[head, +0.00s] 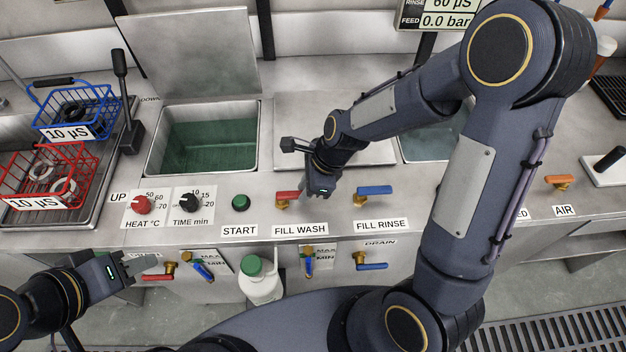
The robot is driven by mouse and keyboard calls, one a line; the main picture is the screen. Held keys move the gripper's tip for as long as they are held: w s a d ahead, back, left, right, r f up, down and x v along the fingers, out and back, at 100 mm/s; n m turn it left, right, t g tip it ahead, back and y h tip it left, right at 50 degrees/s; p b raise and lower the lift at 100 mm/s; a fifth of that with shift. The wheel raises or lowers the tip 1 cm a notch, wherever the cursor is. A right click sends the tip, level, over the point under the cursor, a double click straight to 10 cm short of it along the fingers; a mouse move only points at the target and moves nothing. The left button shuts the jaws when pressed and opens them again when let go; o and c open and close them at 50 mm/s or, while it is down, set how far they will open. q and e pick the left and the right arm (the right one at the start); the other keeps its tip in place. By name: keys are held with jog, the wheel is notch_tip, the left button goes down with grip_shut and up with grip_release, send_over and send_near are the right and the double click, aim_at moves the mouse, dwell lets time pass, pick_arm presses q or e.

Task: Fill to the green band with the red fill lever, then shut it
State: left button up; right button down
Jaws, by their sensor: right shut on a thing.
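The red fill lever (287,195) sits on a brass valve above the FILL WASH label (300,230). My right gripper (306,194) points down at it and is shut on it; the fingers partly hide the grip. The open tank (153,160) at centre left holds green-tinted liquid (212,147). My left gripper (137,271) is open and empty at the lower left, by a red lever (158,277).
A blue lever (374,190) stands above FILL RINSE, right of my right gripper. A blue basket (75,105) and red basket (45,178) stand at left. A white bottle with a green cap (262,285) stands below the counter. Knobs and a green START button (240,202) line the counter.

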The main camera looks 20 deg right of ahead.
jog(key=c, duration=1.3)
grip_release()
jog(key=shift+p+v, duration=0.5)
jog(key=shift+v, duration=3.4)
jog(key=s+d+r+n+t, duration=0.1)
jog(key=s+d+r+n, duration=0.1)
jog(key=s+n, duration=0.3)
jog(key=s+d+r+n+t, duration=0.2)
jog(key=s+r+n, duration=0.2)
jog(key=n, duration=0.3)
jog(key=s+d+r+n+t, duration=0.1)
jog(key=s+d+r+n, duration=0.2)
jog(key=s+n, duration=0.3)
jog(key=shift+r+n+t, duration=0.25)
jog(key=shift+n+t, duration=0.05)
jog(key=shift+n, duration=0.2)
